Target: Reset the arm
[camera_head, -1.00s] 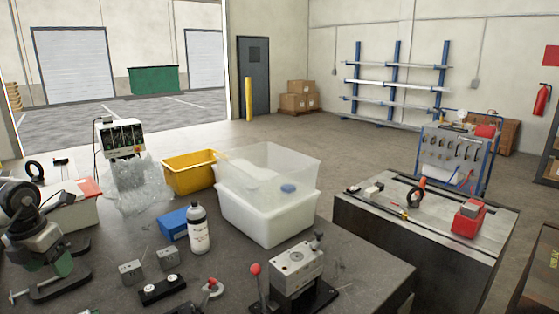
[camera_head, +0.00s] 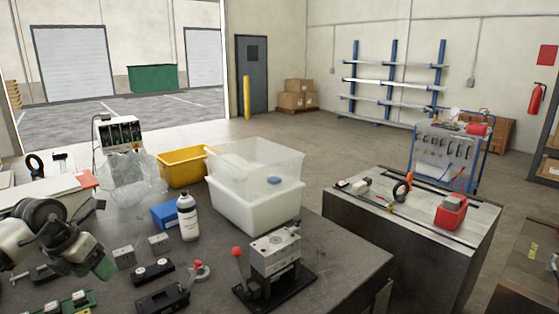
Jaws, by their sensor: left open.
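My left gripper (camera_head: 97,248) is at the lower left in the head view, at the end of my white and dark arm. It is open, with no part clearly held; its fingertips are small and hard to make out. It is above the left part of the dark workbench (camera_head: 335,262), left of two small grey metal blocks (camera_head: 158,244). My right gripper is not in view.
On the bench are a mould base with a red-knobbed lever (camera_head: 275,255), a white bottle (camera_head: 187,218), a blue box (camera_head: 165,214), a yellow bin (camera_head: 182,168) and stacked plastic tubs (camera_head: 255,208). A second bench (camera_head: 350,225) stands at right.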

